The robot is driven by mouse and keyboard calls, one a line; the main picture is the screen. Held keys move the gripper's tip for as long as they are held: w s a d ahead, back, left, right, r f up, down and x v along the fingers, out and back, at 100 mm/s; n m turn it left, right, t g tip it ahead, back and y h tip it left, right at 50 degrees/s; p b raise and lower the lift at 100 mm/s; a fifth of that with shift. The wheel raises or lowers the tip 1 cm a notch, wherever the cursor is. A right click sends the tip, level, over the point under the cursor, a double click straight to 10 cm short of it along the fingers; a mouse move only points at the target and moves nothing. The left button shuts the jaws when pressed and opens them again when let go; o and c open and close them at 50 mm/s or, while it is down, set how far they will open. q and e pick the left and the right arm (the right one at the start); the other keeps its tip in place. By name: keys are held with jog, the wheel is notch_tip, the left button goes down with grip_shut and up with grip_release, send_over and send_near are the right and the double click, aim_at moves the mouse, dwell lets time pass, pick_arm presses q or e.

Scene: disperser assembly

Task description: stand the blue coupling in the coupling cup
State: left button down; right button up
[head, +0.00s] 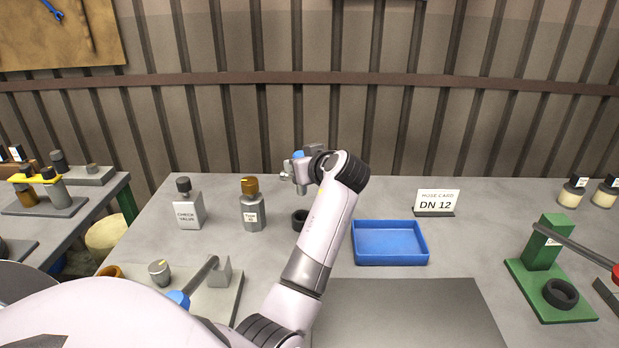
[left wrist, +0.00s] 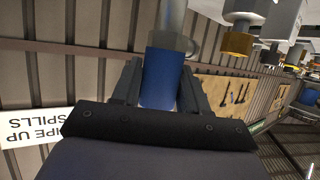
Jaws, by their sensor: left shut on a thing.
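The blue coupling (left wrist: 158,85) is between the two fingers of my left gripper (left wrist: 160,73) in the left wrist view, with a grey metal part at its far end. In the head view my left gripper (head: 301,171) is shut on it above the back of the bench, and only a bit of blue (head: 298,155) shows. A small dark round cup (head: 299,219), which looks like the coupling cup, stands on the bench below the gripper. My arm partly covers its right side, and its inside is hard to see. My right gripper is not in view.
A check valve bottle (head: 188,208) and a brown-capped bottle (head: 253,212) stand left of the cup. A blue tray (head: 390,261) and a DN 12 card (head: 436,202) are to the right. A green stand (head: 544,256) is far right. A grey fixture (head: 220,287) lies front left.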

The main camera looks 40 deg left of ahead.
aim_at(303, 195)
pick_arm(q)
jog(key=shift+a+r, duration=0.1)
jog(key=shift+r, duration=0.05)
dwell(0.4)
jog(key=shift+f+b, duration=2.25)
jog(key=shift+f, duration=0.65)
jog(key=shift+f+b, duration=0.75)
jog(key=shift+f, duration=0.2)
jog(key=shift+s+f, duration=0.1)
jog(key=shift+f, duration=0.15)
